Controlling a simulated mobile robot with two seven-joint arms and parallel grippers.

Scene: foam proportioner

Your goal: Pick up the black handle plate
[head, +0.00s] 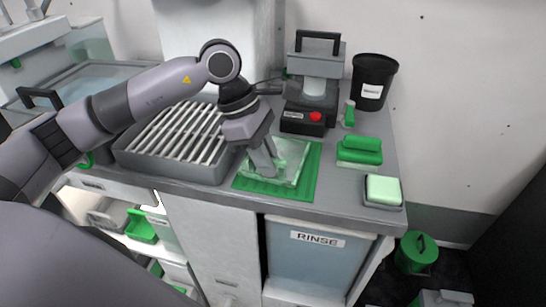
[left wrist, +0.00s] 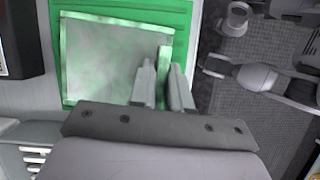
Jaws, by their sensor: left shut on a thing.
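My left gripper (head: 268,168) is over the green mat (head: 310,188) at the front of the counter. Its fingers (left wrist: 166,86) are shut on the right rim of a clear, green-edged tray (left wrist: 105,60), which also shows in the head view (head: 290,155). The tray is on or just above the mat; I cannot tell which. No piece clearly reads as a black handle plate. A grey plate with a black handle (head: 318,42) tops the machine at the back. Another black handle (head: 40,95) shows at the far left. My right gripper is out of view.
A slatted grey rack (head: 178,138) stands left of the mat. To the right are a green block (head: 360,152), a soap-like pad in a dish (head: 384,190) and a black bucket (head: 373,82). A RINSE bin (head: 318,260) is below the counter edge.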

